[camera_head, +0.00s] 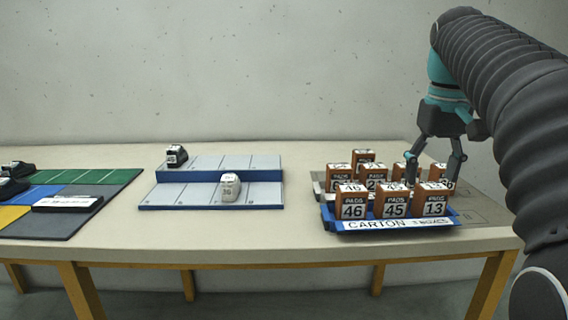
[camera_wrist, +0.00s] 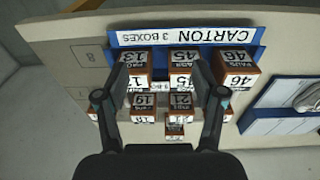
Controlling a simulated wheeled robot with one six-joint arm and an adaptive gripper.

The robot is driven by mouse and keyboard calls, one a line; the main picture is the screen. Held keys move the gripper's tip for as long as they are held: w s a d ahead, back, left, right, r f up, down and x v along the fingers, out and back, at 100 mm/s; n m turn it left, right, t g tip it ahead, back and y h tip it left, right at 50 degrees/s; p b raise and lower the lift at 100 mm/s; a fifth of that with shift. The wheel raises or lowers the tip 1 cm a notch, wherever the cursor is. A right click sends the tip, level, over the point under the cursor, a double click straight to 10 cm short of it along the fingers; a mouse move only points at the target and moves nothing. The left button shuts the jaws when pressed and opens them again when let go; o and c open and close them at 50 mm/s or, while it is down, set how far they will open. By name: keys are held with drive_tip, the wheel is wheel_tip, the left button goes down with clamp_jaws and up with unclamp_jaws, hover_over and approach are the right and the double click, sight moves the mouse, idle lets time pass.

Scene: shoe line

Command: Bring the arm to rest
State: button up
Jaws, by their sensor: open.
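My gripper (camera_head: 434,172) is at the right, above the back part of the blue carton tray (camera_head: 330,213). Its two fingers are spread with nothing held between them. In the wrist view my gripper (camera_wrist: 160,97) points down over the boxes, fingers apart. Several orange-brown boxes with white number labels stand in the tray and behind it. The front row holds box 46 (camera_head: 351,203), box 45 (camera_head: 392,202) and box 13 (camera_head: 432,200). My fingers partly hide boxes behind the front row. I cannot tell whether a fingertip touches a box.
A grey-and-blue stepped rack (camera_head: 260,192) stands mid-table with a black shoe (camera_head: 176,156) and a white shoe (camera_head: 230,188). A coloured mat (camera_head: 100,190) with dark shoes and a labelled black item (camera_head: 68,203) lies at the left. Bare table (camera_head: 300,235) separates rack and tray.

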drive_tip(key=s+a+f+t, duration=0.2)
drive_tip(key=s+a+f, duration=0.3)
drive_tip(key=s+f, duration=0.3)
drive_tip(key=s+a+f+t, duration=0.2)
drive_tip(key=s+a+f, duration=0.3)
drive_tip(key=s+f, duration=0.4)
wheel_tip(320, 180, down, 6)
drive_tip(key=shift+s+a+f, duration=0.1)
drive_tip(key=shift+s+a, duration=0.05)
drive_tip(key=shift+s, duration=0.05)
